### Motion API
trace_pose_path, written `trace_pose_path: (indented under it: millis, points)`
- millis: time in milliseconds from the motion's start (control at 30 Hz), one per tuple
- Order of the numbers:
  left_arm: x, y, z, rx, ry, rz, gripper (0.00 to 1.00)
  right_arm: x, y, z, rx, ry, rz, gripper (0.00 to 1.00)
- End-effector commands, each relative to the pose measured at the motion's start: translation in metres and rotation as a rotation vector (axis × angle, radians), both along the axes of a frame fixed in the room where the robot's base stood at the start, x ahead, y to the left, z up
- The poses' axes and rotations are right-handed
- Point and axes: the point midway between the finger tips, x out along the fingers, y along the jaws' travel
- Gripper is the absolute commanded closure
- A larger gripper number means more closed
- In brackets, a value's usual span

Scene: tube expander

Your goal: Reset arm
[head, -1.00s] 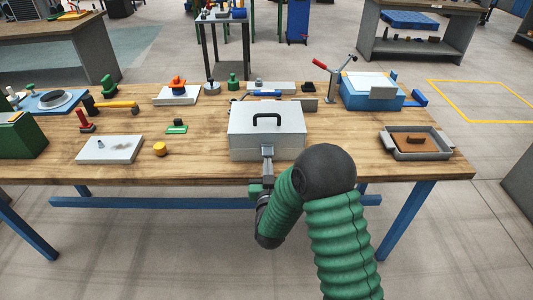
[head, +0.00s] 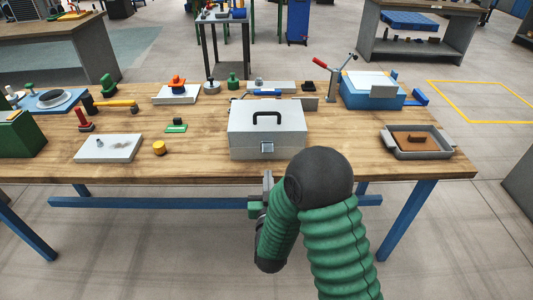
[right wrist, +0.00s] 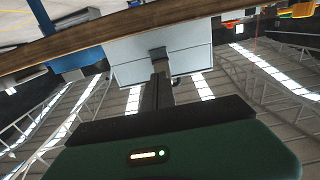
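My right arm rises from the bottom of the head view. Its gripper (head: 267,184) is just in front of the table's front edge, below and apart from the grey toolbox. In the right wrist view the dark fingers (right wrist: 161,88) are close together with nothing seen between them. The grey toolbox (head: 268,133) stands with its lid down near the table's front edge. It has a black handle (head: 267,116) on top and a metal latch (head: 267,148) on its front. The box also shows in the right wrist view (right wrist: 128,55). My left gripper is out of view.
The wooden table (head: 345,165) holds a grey tray (head: 420,150) at right, a blue box (head: 372,90) behind it, and a white plate (head: 110,149) and yellow knob (head: 159,148) at left. Bare wood lies between toolbox and tray. Open floor lies in front.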

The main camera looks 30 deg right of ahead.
Motion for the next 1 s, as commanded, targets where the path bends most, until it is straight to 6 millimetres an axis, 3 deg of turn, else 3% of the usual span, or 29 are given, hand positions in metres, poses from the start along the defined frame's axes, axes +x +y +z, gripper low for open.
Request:
trace_pose_path:
  millis: [167, 633, 767, 833, 933, 1000]
  points:
    - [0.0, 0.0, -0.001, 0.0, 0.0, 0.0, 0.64, -0.009, 0.006, 0.0, -0.001, 0.001, 0.002, 1.0]
    - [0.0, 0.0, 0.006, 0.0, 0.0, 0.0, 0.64, -0.005, 0.012, 0.003, 0.028, 0.033, 0.03, 1.0]
    - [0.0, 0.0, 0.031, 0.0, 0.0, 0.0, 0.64, 0.002, 0.044, 0.005, 0.141, 0.204, 0.159, 1.0]
    - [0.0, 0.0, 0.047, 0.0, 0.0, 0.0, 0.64, -0.004, 0.071, 0.003, 0.213, 0.356, 0.253, 1.0]
    - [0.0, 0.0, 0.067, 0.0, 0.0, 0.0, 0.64, -0.034, 0.106, 0.0, 0.291, 0.604, 0.366, 1.0]
    - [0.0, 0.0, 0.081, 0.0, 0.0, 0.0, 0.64, -0.067, 0.124, 0.001, 0.327, 0.787, 0.423, 1.0]
